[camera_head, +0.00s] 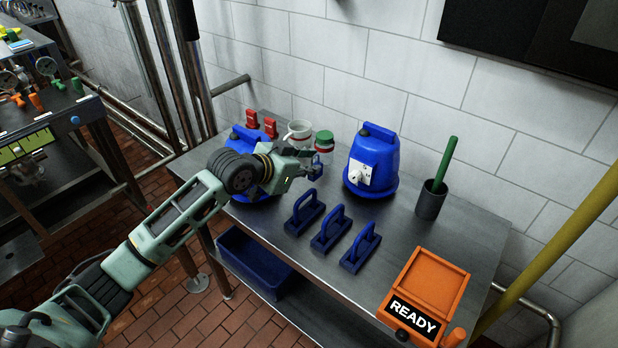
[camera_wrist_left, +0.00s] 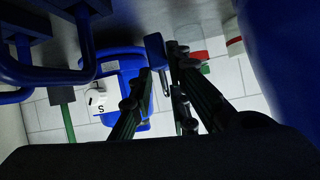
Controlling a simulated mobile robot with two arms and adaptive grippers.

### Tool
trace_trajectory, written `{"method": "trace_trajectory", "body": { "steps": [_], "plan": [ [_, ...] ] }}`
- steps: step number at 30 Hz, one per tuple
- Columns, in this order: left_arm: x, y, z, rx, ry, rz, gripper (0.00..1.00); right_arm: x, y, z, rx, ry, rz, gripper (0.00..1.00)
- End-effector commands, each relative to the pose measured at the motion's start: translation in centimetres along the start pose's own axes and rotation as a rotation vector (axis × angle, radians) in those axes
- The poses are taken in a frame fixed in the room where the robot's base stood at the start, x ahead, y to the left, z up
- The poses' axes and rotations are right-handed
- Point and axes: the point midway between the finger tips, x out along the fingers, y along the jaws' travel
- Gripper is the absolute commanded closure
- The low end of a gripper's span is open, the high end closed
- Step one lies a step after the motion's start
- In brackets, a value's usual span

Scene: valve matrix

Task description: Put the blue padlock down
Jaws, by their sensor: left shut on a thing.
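My left gripper (camera_head: 312,172) comes in from the left and hangs above the back left part of the metal table. It is shut on a small blue padlock (camera_head: 318,163), which is held up off the table top. In the left wrist view, the padlock's blue body (camera_wrist_left: 155,50) shows at the fingertips of the gripper (camera_wrist_left: 162,70), with its thin shackle hanging between the fingers. My right gripper is in neither view.
The metal table (camera_head: 430,235) carries a blue unit with a white socket (camera_head: 375,160), another partly hidden blue unit (camera_head: 247,135), several blue handles (camera_head: 330,229), a white mug (camera_head: 299,132), a green-topped jar (camera_head: 324,141), red items (camera_head: 270,127), a dark cup (camera_head: 430,200) and an orange box (camera_head: 430,285).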

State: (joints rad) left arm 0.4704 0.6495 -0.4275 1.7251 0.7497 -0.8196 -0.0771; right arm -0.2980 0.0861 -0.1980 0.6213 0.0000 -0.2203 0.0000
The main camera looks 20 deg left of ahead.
Motion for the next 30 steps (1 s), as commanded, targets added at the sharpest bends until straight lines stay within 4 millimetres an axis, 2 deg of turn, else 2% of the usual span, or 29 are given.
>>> {"method": "trace_trajectory", "body": {
  "steps": [8, 20, 21, 26, 30],
  "plan": [
    [1.6, 0.4, 3.0, -0.003, -0.002, 0.000, 1.00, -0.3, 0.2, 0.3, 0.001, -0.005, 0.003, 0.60],
    [2.0, 0.4, 3.5, 0.000, 0.000, 0.000, 1.00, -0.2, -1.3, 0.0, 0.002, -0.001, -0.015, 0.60],
    [2.0, 0.4, 3.5, 0.000, -0.001, 0.000, 0.81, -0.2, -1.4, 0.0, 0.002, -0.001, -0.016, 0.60],
    [1.9, 0.4, 3.5, 0.000, -0.001, 0.000, 0.67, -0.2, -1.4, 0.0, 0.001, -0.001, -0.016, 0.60],
    [1.9, 0.4, 3.5, 0.000, -0.001, 0.000, 0.65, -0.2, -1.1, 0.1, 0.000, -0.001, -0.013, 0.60]
  ]
}}
